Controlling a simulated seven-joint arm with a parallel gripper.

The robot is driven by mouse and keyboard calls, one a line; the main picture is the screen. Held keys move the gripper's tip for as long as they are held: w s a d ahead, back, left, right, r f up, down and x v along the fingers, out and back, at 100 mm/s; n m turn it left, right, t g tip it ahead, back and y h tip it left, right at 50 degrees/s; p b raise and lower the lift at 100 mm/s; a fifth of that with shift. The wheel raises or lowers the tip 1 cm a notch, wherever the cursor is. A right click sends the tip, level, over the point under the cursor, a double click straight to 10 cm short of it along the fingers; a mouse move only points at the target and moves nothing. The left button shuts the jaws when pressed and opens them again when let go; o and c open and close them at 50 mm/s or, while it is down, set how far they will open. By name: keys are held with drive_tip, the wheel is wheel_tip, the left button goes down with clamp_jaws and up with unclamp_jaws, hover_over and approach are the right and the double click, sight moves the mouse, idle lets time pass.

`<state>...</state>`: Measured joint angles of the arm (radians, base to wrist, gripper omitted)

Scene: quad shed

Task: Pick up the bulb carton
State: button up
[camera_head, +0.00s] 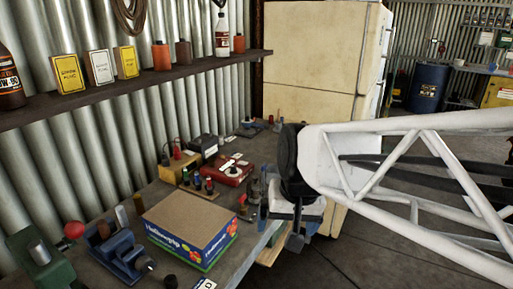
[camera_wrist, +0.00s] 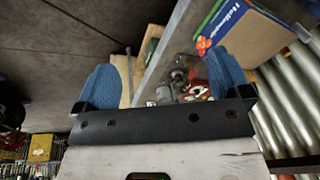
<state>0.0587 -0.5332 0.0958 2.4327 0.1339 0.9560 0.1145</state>
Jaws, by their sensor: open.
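The bulb carton (camera_head: 190,225) is a box with a plain brown top and blue, green and white printed sides. It lies flat on the near part of the workbench in the head view. In the wrist view the carton (camera_wrist: 247,35) shows at the upper right, partly cut off by the picture edge. My gripper (camera_head: 293,222) is at the bench's right edge, to the right of the carton and apart from it. In the wrist view its two blue fingers (camera_wrist: 165,85) are spread wide, with nothing held between them.
A blue vise (camera_head: 122,252) stands close to the carton's left. A red device (camera_head: 226,172) and a rack of small bottles are behind it. A shelf (camera_head: 130,92) with boxes and bottles runs along the wall. A fridge (camera_head: 320,60) stands behind. Open floor lies right of the bench.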

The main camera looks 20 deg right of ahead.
drive_tip(key=w+d+m+t+y, duration=0.1)
drive_tip(key=w+d+m+y, duration=0.2)
drive_tip(key=w, duration=0.8)
drive_tip(key=w+d+m+y, duration=0.1)
drive_tip(key=w+d+m, duration=0.3)
drive_tip(key=w, duration=0.6)
drive_tip(key=w+d+m+t+y, duration=0.15)
drive_tip(key=w+m, duration=0.35)
drive_tip(key=w, duration=0.6)
drive_tip(key=w+d+f+m+t, duration=0.1)
drive_tip(key=w+d+f+m, duration=0.2)
drive_tip(key=w+d, duration=0.4)
drive_tip(key=w+d+f+m+t+y, duration=0.1)
drive_tip(key=w+d+f+m, duration=0.3)
drive_tip(key=w+d, duration=0.4)
drive_tip(key=w+d+f+m+t+y, duration=0.1)
drive_tip(key=w+d+f+m+t, duration=0.2)
drive_tip(key=w+d+m, duration=0.3)
drive_tip(key=w+d+f, duration=0.1)
drive_tip(key=w+d, duration=0.1)
drive_tip(key=d, duration=0.2)
drive_tip(key=shift+d+f, duration=0.15)
drive_tip(key=shift+f, duration=0.1)
drive_tip(key=shift+w, duration=0.1)
drive_tip(key=shift+x, duration=1.25)
drive_tip(key=shift+x, duration=2.55)
drive_tip(key=shift+w, duration=0.1)
